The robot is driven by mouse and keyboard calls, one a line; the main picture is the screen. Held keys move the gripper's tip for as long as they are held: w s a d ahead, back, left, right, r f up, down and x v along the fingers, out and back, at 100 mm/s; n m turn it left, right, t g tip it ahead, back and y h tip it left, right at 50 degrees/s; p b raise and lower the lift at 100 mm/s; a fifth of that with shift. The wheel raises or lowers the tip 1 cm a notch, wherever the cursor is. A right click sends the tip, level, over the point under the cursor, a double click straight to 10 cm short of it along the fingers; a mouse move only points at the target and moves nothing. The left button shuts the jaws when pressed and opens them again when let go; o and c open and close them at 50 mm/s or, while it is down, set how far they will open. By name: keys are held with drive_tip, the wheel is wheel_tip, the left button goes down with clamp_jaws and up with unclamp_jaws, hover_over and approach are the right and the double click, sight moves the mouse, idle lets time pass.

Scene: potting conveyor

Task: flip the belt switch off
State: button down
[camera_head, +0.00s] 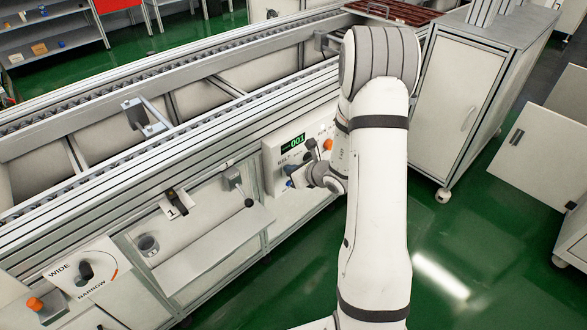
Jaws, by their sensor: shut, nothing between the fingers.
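A pale control panel (272,170) is on the side of the conveyor, with a green-lit display (293,143) and lettering that looks like "BELT" below it. An orange button (328,144) is at the panel's right. My gripper (292,175) is shut and empty, close in front of the lower part of the panel. It hides part of the panel, and the belt switch's handle and position cannot be made out clearly behind it. Whether the gripper touches the switch cannot be told.
A lever (238,186), a plate marked 1 (174,205) and a WIDE/NARROW dial (86,271) are further left along the conveyor. A shelf (215,245) juts out below. A white cabinet (458,105) stands right of my arm. Green floor is clear at lower right.

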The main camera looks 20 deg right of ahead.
drive_tip(key=shift+w+a+r+p, duration=0.1)
drive_tip(key=shift+r+p, duration=0.1)
drive_tip(key=shift+r, duration=0.2)
drive_tip(key=shift+w+a+r+p, duration=0.1)
drive_tip(key=shift+r+p, duration=0.05)
drive_tip(key=shift+r, duration=0.2)
drive_tip(key=shift+s+d, duration=0.1)
drive_tip(key=shift+d, duration=0.05)
drive_tip(key=p+v, duration=0.1)
drive_tip(key=v, duration=1.2)
drive_tip(key=shift+s+p, duration=0.2)
drive_tip(key=shift+p, duration=0.2)
drive_tip(key=shift+d+r, duration=0.1)
